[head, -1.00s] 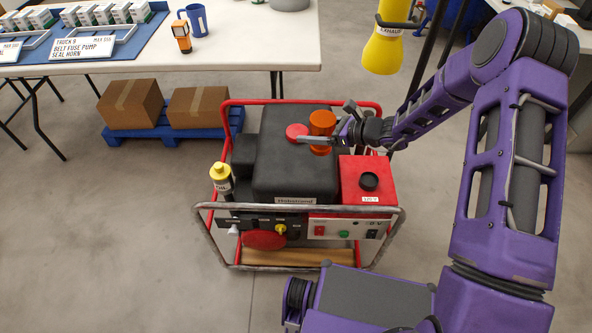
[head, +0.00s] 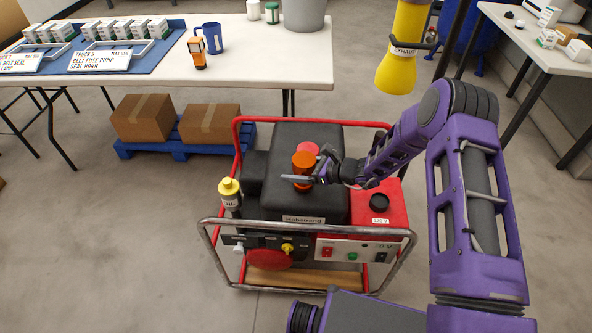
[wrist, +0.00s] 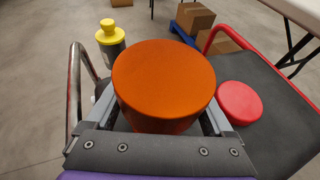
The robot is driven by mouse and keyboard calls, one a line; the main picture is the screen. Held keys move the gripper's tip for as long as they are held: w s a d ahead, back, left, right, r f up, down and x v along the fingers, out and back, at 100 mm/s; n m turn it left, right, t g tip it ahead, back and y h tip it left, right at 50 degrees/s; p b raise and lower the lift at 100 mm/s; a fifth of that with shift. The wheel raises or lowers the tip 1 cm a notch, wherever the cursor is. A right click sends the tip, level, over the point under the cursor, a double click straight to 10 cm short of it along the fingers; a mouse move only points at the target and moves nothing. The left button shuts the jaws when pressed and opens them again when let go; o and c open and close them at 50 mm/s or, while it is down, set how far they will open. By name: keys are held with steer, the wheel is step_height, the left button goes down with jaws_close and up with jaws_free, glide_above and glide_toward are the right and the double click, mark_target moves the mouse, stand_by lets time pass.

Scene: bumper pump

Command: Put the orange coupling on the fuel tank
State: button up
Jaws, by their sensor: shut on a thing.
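The orange coupling (head: 303,166) is a short upright cylinder, held between the fingers of my gripper (head: 300,180). It is over the black fuel tank (head: 285,206) on top of the red-framed generator. A round red cap (head: 308,149) sits on the tank just behind the coupling and is partly hidden by it. In the wrist view the coupling (wrist: 163,80) fills the middle between the fingers, and the red cap (wrist: 240,101) is to its right, apart from it. The coupling's underside is hidden, so I cannot tell whether it touches the tank.
A yellow-capped oil bottle (head: 230,194) stands at the generator's left. A red box with a black cap (head: 379,203) is right of the tank. The red frame bar (head: 240,150) rises around the tank. A yellow exhaust funnel (head: 402,60) hangs behind at right.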

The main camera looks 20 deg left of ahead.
steer(key=shift+f, duration=0.2)
steer(key=o, duration=1.5)
steer(key=shift+c, duration=0.2)
steer(key=shift+d+r, duration=0.2)
steer(key=p+v, duration=0.1)
steer(key=v, duration=1)
steer(key=shift+d, duration=0.35)
steer(key=shift+s, duration=0.1)
